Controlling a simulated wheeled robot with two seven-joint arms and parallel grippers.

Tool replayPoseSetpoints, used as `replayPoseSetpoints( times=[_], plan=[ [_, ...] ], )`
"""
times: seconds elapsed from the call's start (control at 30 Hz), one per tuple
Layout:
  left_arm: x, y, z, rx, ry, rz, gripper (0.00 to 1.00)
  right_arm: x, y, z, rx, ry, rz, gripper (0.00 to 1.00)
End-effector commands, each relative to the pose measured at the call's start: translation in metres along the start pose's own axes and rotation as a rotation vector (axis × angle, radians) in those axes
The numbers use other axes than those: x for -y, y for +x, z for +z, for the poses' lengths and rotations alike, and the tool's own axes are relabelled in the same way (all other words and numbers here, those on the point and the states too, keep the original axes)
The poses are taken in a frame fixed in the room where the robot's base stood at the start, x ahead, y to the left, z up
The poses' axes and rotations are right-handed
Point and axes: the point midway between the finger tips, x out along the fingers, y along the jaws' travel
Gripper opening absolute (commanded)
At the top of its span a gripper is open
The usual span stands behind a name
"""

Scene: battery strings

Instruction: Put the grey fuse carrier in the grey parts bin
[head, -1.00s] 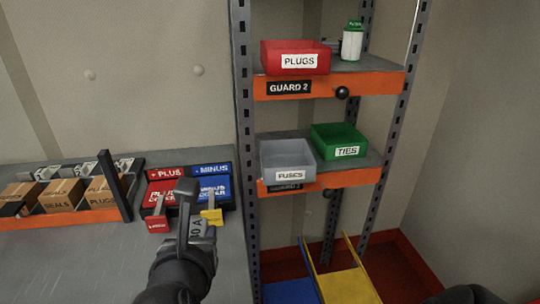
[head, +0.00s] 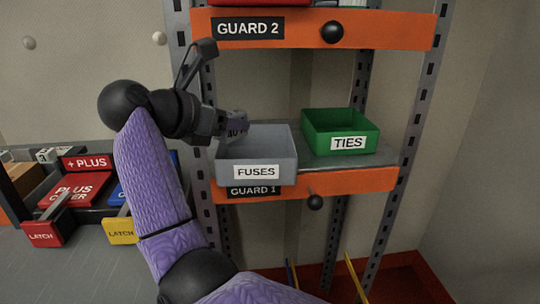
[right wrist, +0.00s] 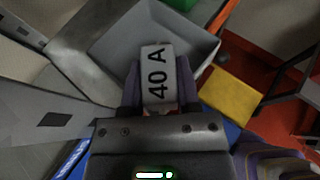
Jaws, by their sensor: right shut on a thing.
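The grey parts bin (head: 256,150), labelled FUSES, stands on the lower orange-fronted shelf; it also shows in the right wrist view (right wrist: 196,52). My right gripper (head: 232,127) is at the bin's left rear side. It is shut on the grey fuse carrier (right wrist: 156,85), marked 40 A, which sits between the fingers in the right wrist view. The carrier (head: 238,129) is at the left part of the bin's opening in the head view. Its exact height over the rim is hard to tell. My left gripper is not in view.
A green TIES bin (head: 342,125) stands to the right on the same shelf. The upper shelf's orange front (head: 385,30) is above. A rack upright (head: 203,150) stands close on the left. Red and yellow latch blocks (head: 43,234) are on the bench.

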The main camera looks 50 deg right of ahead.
Motion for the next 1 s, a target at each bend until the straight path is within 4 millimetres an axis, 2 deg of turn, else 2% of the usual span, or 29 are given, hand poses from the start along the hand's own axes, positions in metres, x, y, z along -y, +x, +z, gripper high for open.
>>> replayPoseSetpoints(
  times=[0.03,0.13,0.3,0.47,0.73,1.0],
  plan=[
    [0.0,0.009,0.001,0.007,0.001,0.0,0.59,0.001,0.021,-0.006,0.003,-0.001,-0.008,0.0],
    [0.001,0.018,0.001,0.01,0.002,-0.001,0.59,0.0,0.052,-0.008,0.003,-0.001,-0.005,0.0],
    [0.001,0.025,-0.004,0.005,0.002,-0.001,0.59,0.0,0.081,-0.008,0.002,-0.001,-0.002,0.0],
    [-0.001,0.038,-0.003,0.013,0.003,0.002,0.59,0.0,0.113,-0.017,0.002,-0.003,-0.003,0.0],
    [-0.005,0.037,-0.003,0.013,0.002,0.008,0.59,0.0,0.117,-0.015,0.001,0.0,0.002,0.0],
    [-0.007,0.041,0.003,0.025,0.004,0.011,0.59,0.0,0.119,-0.023,0.001,-0.001,0.002,0.0]
  ],
)
